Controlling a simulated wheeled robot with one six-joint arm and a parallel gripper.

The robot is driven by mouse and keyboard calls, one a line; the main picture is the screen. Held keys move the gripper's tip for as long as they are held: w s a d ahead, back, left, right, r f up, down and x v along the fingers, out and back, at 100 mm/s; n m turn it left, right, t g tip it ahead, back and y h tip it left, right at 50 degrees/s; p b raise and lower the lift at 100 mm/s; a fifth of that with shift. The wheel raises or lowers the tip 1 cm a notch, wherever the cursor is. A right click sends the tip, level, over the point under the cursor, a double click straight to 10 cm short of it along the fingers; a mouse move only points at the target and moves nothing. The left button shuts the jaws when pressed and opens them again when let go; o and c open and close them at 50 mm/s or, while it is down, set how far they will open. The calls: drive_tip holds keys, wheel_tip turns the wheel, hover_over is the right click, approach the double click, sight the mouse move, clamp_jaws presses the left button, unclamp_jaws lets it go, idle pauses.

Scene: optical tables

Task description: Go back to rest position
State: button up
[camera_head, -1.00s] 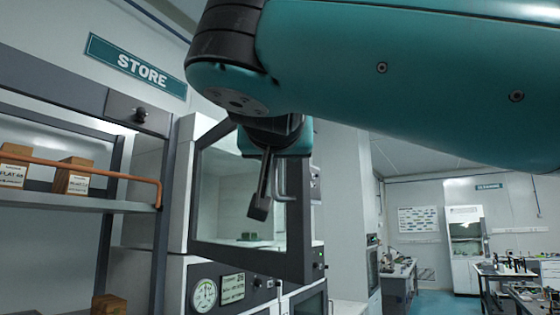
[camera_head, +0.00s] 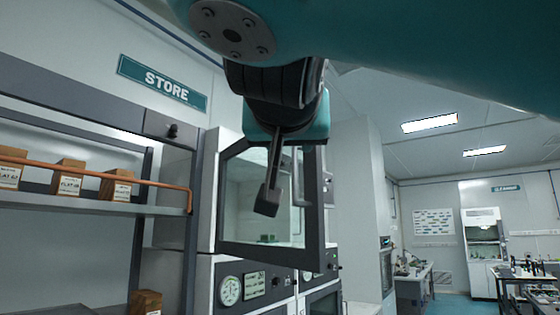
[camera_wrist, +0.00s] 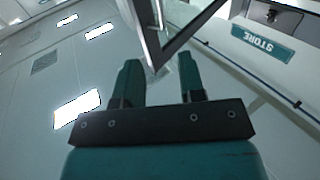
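My teal arm hangs in from the top of the head view. My gripper (camera_head: 269,192) points down in front of the open glass door of a cabinet. In the wrist view my gripper (camera_wrist: 160,78) shows two teal fingers standing apart, with nothing held between them. The dark door frame (camera_wrist: 158,45) shows beyond the fingertips in that view. I cannot tell how close the gripper is to the door (camera_head: 313,235).
A shelf (camera_head: 100,206) with several small labelled boxes and a copper-coloured rail is at left. A STORE sign (camera_head: 162,82) hangs above. Gauges (camera_head: 230,291) sit below the glass door. Benches (camera_head: 413,285) stand far right, with open floor nearby.

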drive_tip(key=shift+d, duration=0.15)
drive_tip(key=w+f+n+g+y+b, duration=0.1)
drive_tip(key=w+f+n+y+b, duration=0.15)
drive_tip(key=f, duration=0.45)
drive_tip(key=w+f+n+g+y+b, duration=0.1)
drive_tip(key=w+f+n+b, duration=0.1)
drive_tip(key=w+f, duration=0.35)
drive_tip(key=s+d+f+n+g+y+b, duration=0.1)
drive_tip(key=s+d+f+g+b, duration=0.15)
drive_tip(key=f, duration=0.85)
drive_tip(key=s+d+f+n+g+y+b, duration=0.1)
drive_tip(key=s+d+f+n+g, duration=0.2)
drive_tip(key=f, duration=0.7)
drive_tip(key=s+d+f+g+b, duration=0.2)
drive_tip(key=s+f+g, duration=0.3)
drive_tip(key=s+f, duration=0.5)
drive_tip(key=s+d+f+g+b, duration=0.2)
drive_tip(key=s+d+f+g, duration=0.2)
drive_tip(key=s+f, duration=0.5)
wheel_tip(320, 180, down, 3)
drive_tip(key=shift+s+d+r+g+y+b, duration=0.1)
drive_tip(key=shift+s+d+g+y+b, duration=0.3)
drive_tip(key=shift+g, duration=0.25)
